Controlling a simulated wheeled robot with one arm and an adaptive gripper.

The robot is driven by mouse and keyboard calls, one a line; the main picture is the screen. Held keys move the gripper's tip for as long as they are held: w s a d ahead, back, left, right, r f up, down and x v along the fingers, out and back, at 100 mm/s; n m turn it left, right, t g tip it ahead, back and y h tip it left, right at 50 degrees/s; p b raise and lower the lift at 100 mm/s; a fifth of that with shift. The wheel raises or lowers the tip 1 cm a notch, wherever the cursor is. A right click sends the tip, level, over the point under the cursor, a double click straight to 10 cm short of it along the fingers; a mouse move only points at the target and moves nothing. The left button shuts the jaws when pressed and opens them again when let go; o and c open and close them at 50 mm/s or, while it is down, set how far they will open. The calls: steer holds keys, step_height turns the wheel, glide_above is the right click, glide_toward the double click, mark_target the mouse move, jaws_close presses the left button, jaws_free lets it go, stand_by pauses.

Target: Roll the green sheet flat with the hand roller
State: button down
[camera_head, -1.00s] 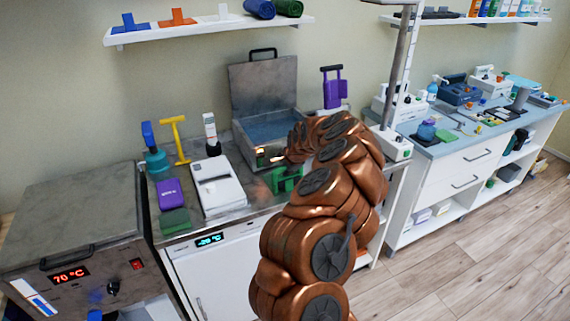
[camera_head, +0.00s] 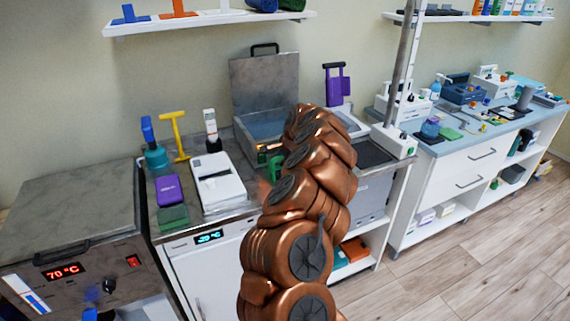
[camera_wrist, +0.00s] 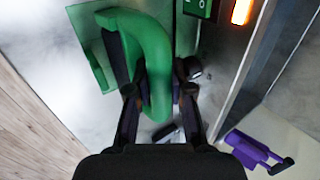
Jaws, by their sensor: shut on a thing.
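My gripper (camera_wrist: 162,78) is shut on the curved green handle (camera_wrist: 156,48) of a tool, seen in the wrist view. A dark bar joins the handle, and a green plate (camera_wrist: 98,65) shows beside it; whether it belongs to the tool is unclear. No roller drum is plain to see. In the head view part of the green tool (camera_head: 268,163) shows in front of the open metal bath, and my arm hides the gripper. A dark green flat piece (camera_head: 173,217) lies at the counter's front left edge, perhaps the green sheet.
A purple block (camera_head: 169,189) and a white device (camera_head: 218,183) stand near the flat piece. Blue-handled (camera_head: 155,150) and yellow (camera_head: 179,137) tools stand behind. The bath (camera_head: 264,126) has its lid up. A purple-handled tool (camera_head: 337,84) stands right of the bath.

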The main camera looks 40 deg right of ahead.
steer(key=shift+w+d+f+b, duration=0.1)
steer(key=shift+w+d+b, duration=0.1)
steer(key=shift+w+b, duration=0.25)
steer(key=shift+w+d+f+b, duration=0.1)
steer(key=shift+w+d+b, duration=0.1)
steer(key=shift+w+b, duration=0.2)
steer(key=shift+w+r, duration=0.15)
steer(key=shift+w, duration=0.35)
steer(key=shift+s+a+r, duration=0.15)
steer(key=shift+s, duration=0.35)
steer(key=shift+s+a+p, duration=0.3)
steer(key=shift+s+p, duration=0.65)
steer(key=shift+s, duration=0.25)
steer(key=shift+s+a+r+p, duration=0.1)
steer(key=shift+s+a+p, duration=0.25)
steer(key=shift+s+p, duration=0.15)
steer(key=shift+s+a+f+p, duration=0.1)
steer(key=shift+s+f+p, duration=0.15)
steer(key=shift+s, duration=0.3)
steer(key=shift+s+a+p, duration=0.25)
steer(key=shift+s+p, duration=0.15)
steer(key=shift+s, duration=0.15)
